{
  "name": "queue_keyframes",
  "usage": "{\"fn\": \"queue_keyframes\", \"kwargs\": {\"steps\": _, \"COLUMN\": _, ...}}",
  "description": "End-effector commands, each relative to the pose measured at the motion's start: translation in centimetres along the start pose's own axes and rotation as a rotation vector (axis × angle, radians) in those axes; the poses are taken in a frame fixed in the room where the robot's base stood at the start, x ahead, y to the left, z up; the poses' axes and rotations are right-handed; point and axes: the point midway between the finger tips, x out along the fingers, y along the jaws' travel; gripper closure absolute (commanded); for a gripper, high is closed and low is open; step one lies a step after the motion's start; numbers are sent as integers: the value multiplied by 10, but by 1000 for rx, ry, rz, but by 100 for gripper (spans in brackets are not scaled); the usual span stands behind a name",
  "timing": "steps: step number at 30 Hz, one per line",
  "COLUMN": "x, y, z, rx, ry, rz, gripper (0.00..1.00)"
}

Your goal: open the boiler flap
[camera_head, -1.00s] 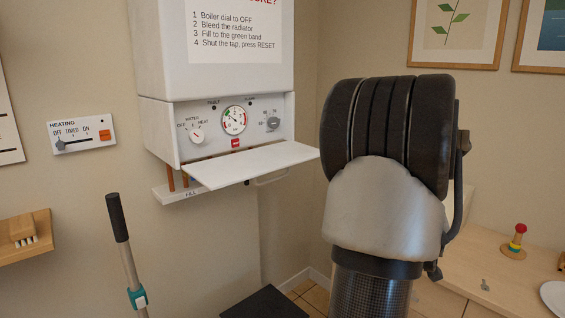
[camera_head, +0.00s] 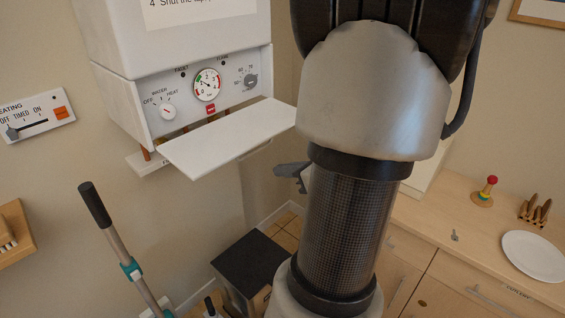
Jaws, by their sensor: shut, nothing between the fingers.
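The white boiler (camera_head: 165,35) hangs on the wall at the upper left. Its flap (camera_head: 228,138) is folded down and sticks out nearly level below the control panel (camera_head: 207,98). A handle shows under the flap's front edge. The panel is uncovered, with two knobs, a round gauge and a small red button. My gripper (camera_head: 281,170) shows as dark fingers just right of and below the flap, partly hidden behind my arm. It looks apart from the flap and is shut on nothing.
A heating control (camera_head: 35,115) is on the wall at left. A pole with a black grip (camera_head: 95,205) stands in front. A dark-topped stool or box (camera_head: 252,265) is on the floor. At right, a wooden counter (camera_head: 430,220) holds a plate (camera_head: 533,256) and a ring toy (camera_head: 486,192).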

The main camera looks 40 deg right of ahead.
Motion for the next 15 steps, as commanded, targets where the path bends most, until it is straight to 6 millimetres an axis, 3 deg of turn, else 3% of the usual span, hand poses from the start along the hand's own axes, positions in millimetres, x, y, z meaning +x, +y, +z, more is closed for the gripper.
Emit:
{"fn": "queue_keyframes", "kwargs": {"steps": 11, "x": 82, "y": 1, "z": -2, "rx": -3, "ry": 4, "rz": 5, "gripper": 100}}
{"fn": "queue_keyframes", "kwargs": {"steps": 12, "x": 73, "y": 0, "z": 13, "rx": -8, "ry": 1, "rz": -1, "gripper": 100}}
{"fn": "queue_keyframes", "kwargs": {"steps": 15, "x": 68, "y": 0, "z": 25, "rx": -6, "ry": 1, "rz": -1, "gripper": 100}}
